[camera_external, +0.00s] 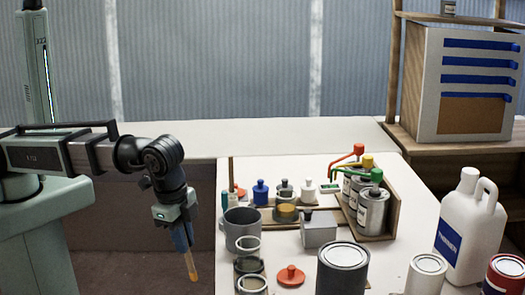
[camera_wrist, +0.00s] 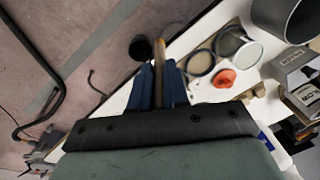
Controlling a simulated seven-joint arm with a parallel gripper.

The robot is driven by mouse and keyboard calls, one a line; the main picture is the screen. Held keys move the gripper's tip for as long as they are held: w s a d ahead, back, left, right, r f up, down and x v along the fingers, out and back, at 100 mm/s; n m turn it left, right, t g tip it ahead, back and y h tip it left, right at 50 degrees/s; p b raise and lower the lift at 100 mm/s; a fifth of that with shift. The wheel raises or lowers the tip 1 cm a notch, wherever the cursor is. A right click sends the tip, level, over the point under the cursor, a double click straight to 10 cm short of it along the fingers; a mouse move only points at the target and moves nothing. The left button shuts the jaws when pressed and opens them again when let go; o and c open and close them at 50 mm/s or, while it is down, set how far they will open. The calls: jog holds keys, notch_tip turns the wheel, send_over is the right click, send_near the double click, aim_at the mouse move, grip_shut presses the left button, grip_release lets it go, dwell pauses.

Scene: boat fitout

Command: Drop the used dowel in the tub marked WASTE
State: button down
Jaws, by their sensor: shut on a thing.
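My gripper (camera_external: 183,240) is shut on a light brown wooden dowel (camera_external: 192,268), which points down from its blue fingers. In the external view the dowel hangs left of the white bench, in front of the bench's side. In the wrist view the dowel (camera_wrist: 160,60) stands out from between the two blue fingers (camera_wrist: 160,88). A grey open tub (camera_external: 242,230) stands at the bench's left edge, to the right of my gripper. A dark round opening (camera_wrist: 140,47) shows just left of the dowel in the wrist view. I cannot read WASTE on any container.
A large grey can (camera_external: 342,268) stands in front. A grey box (camera_external: 319,230), a wooden rack of cans (camera_external: 372,210) and a white jug (camera_external: 465,225) stand farther right.

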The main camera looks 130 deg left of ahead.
jog(key=s+a+r+m, duration=0.1)
jog(key=s+a+r, duration=0.15)
jog(key=a, duration=0.55)
jog(key=s+a+r+m, duration=0.1)
jog(key=s+a+r, duration=0.1)
jog(key=a+r, duration=0.35)
jog(key=s+a+r+m, duration=0.1)
jog(key=s+a+r, duration=0.15)
jog(key=a, duration=0.65)
notch_tip(320, 180, down, 9)
jog(key=a, duration=0.1)
jog(key=shift+y, duration=0.3)
jog(key=shift+a+f, duration=0.1)
jog(key=shift+f, duration=0.05)
jog(key=c, duration=1)
grip_release()
jog(key=shift+c, duration=0.2)
